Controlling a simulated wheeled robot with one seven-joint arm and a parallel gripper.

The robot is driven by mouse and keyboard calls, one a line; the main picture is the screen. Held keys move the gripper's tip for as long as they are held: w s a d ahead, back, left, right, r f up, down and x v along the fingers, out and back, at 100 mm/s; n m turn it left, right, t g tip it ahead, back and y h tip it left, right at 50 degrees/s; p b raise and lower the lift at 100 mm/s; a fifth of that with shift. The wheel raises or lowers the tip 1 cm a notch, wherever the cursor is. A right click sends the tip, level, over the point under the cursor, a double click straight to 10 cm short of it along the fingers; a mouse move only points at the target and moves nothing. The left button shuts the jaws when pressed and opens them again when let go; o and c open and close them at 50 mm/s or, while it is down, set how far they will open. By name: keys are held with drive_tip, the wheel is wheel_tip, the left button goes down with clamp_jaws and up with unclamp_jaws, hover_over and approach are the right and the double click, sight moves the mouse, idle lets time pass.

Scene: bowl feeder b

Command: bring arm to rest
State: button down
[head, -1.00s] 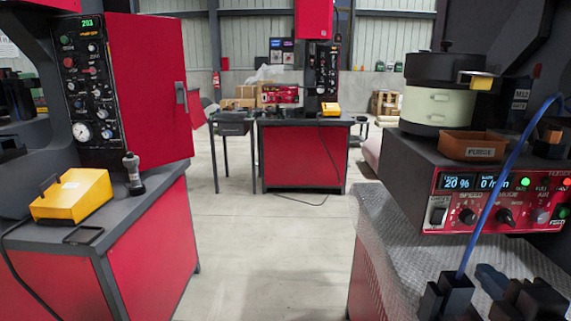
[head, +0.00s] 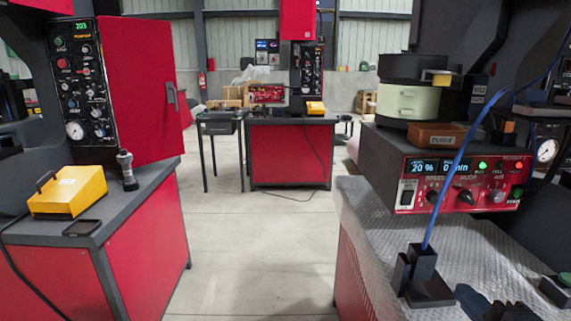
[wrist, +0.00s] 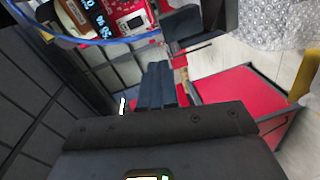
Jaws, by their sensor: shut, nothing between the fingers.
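In the head view my gripper (head: 468,293) is at the bottom right edge, low over the mat-covered bench, and only its dark end shows. In the wrist view its two dark fingers (wrist: 163,70) lie side by side, shut and empty. The bowl feeder (head: 402,103), a pale green and black drum, stands on a red control box (head: 410,198) behind the gripper. The box display reads 20 %. The control box also shows in the wrist view (wrist: 125,17), upper left, apart from the fingers.
A black block (head: 420,285) with a blue hose (head: 450,180) stands on the textured mat (head: 370,235), left of my gripper. An orange-brown bin (head: 436,136) sits on the control box. A left bench holds a yellow box (head: 65,192). Clear floor (head: 245,240) lies between benches.

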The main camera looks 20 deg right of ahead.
drive_tip(key=s+a+f+m+y, duration=0.2)
drive_tip(key=s+a+f+m, duration=0.4)
drive_tip(key=s+a, duration=0.55)
drive_tip(key=s+a+m+y, duration=0.1)
drive_tip(key=s+a+m, duration=0.1)
drive_tip(key=s, duration=0.3)
drive_tip(key=s+a+r+m, duration=0.1)
drive_tip(key=s+a+m, duration=0.1)
drive_tip(key=s, duration=0.3)
drive_tip(key=s+a+r+m+g+y, duration=0.1)
drive_tip(key=s+a+m, duration=0.1)
drive_tip(key=s, duration=0.4)
drive_tip(key=shift+a+m+y, duration=0.3)
drive_tip(key=shift+a+m, duration=0.1)
drive_tip(key=shift+m, duration=0.1)
